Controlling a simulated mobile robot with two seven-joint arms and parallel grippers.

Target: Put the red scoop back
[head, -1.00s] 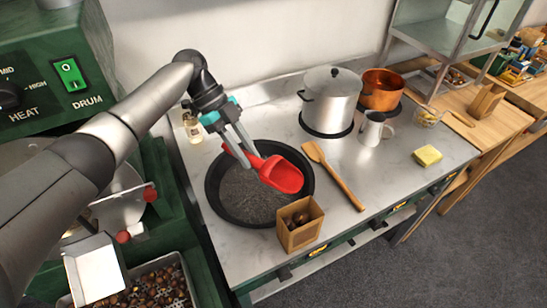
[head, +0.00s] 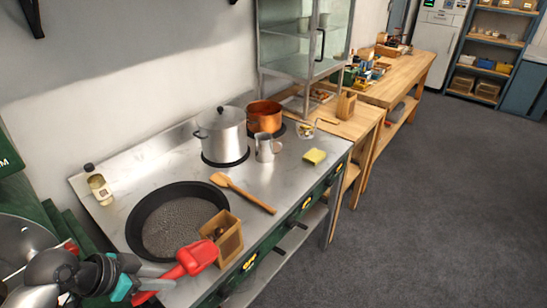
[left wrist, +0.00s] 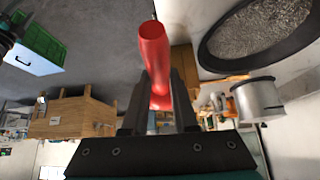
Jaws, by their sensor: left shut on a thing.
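The red scoop (head: 195,257) is in my left gripper (head: 150,279), at the lower left of the head view, by the front edge of the steel counter (head: 262,226). In the left wrist view the red scoop (left wrist: 154,45) sits between the two dark fingers of the left gripper (left wrist: 158,105), which are shut on it. In the head view the scoop overlaps the small wooden box (head: 228,240); I cannot tell whether they touch. My right gripper is out of view.
A dark round pan (head: 150,200) lies behind the box, with a wooden spatula (head: 245,194) to its right. A steel pot (head: 222,135), copper pot (head: 264,116), metal jug (head: 266,150) and yellow sponge (head: 315,156) stand farther back. Open floor lies at right.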

